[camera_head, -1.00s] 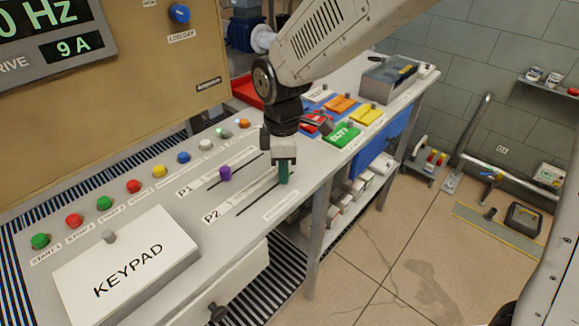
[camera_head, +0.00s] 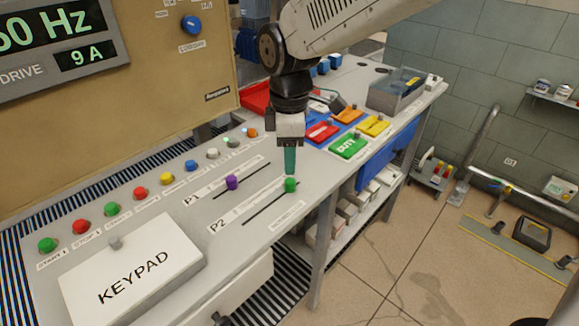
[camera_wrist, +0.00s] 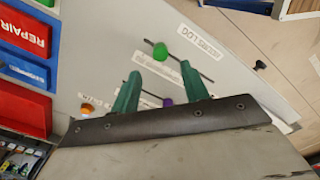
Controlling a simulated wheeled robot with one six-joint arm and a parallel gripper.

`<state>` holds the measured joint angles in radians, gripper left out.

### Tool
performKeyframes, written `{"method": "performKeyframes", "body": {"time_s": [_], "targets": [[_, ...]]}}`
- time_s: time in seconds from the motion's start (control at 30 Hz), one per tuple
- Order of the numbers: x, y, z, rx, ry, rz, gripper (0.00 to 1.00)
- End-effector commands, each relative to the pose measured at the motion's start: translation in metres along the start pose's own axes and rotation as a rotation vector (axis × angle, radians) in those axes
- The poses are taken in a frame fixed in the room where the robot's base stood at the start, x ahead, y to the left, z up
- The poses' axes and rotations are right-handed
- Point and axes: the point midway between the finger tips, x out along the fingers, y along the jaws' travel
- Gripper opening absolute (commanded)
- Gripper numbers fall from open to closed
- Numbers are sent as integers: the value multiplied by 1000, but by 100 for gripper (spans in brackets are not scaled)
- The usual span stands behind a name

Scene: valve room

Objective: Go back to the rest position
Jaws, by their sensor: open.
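My gripper (camera_head: 290,160) hangs from the arm above the sloped desk, its green fingers pointing down just above the green slider knob (camera_head: 290,185) of P2. In the wrist view my gripper (camera_wrist: 160,92) shows its two green fingers spread apart with nothing between them. The green knob (camera_wrist: 161,56) appears beyond the fingertips, apart from them, near one end of its slot. The purple P1 knob (camera_head: 232,182) stands to the left on its own slot; part of it shows in the wrist view (camera_wrist: 167,101).
A white keypad box (camera_head: 130,270) and a row of coloured buttons (camera_head: 139,193) lie to the left. Coloured plates, including a green one (camera_head: 349,148), and a grey bin (camera_head: 398,92) stand farther along the bench. Open tiled floor (camera_head: 400,265) lies to the right.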

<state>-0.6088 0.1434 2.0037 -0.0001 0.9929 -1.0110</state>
Motion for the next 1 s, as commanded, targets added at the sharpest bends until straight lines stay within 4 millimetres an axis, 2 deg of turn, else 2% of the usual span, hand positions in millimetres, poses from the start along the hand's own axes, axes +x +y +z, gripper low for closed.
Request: {"method": "performKeyframes", "body": {"time_s": [0.13, 0.47, 0.57, 0.67, 0.77, 1.0], "targets": [[-10, 0, 0, 0, 0, 0, 45], [-11, 0, 0, 7, 0, 0, 45], [-11, -1, 1, 59, -3, -5, 45], [-3, -11, 7, 167, -27, -36, 45], [-2, -34, 27, 332, -57, -65, 45], [-27, -84, 107, 757, -81, -74, 45]]}}
